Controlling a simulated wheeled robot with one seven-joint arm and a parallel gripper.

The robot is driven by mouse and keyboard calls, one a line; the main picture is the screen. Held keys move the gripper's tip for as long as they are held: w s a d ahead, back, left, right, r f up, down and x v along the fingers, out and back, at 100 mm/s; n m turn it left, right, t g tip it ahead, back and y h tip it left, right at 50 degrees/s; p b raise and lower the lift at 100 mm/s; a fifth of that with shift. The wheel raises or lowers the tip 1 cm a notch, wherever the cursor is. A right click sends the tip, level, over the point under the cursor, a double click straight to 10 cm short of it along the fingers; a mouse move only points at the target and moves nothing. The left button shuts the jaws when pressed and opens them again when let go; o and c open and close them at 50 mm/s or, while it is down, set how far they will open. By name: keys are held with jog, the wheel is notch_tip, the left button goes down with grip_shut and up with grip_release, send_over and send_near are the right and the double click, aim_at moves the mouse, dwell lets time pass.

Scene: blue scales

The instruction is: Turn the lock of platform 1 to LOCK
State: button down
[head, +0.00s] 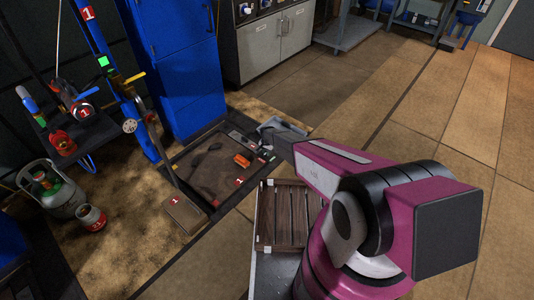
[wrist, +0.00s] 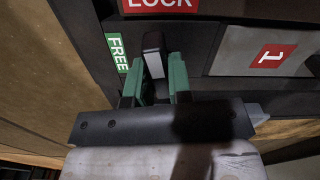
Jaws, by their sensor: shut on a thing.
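The lock lever (wrist: 153,50) of platform 1 shows in the wrist view as a dark grip with a pale grey face. My gripper (wrist: 156,68) has its two green fingers on either side of the lever and is shut on it. A green FREE label (wrist: 117,52) lies to the left of the lever. A red LOCK label (wrist: 160,4) is partly cut off at the top, above the lever's end. A red plate marked 1 (wrist: 269,59) lies to the right. In the head view, the platform (head: 192,170) is a dark framed square on the floor; my arm reaches its right corner.
A blue cabinet (head: 180,70) and a blue post (head: 92,30) stand behind the platform. Gas cylinders (head: 52,190) stand at the left. A wooden crate (head: 283,218) sits beside my arm. Open floor (head: 450,110) lies to the right.

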jog(key=shift+m, duration=1)
jog(key=c, duration=1)
grip_release()
jog(key=shift+c, duration=0.2)
notch_tip(320, 180, up, 11)
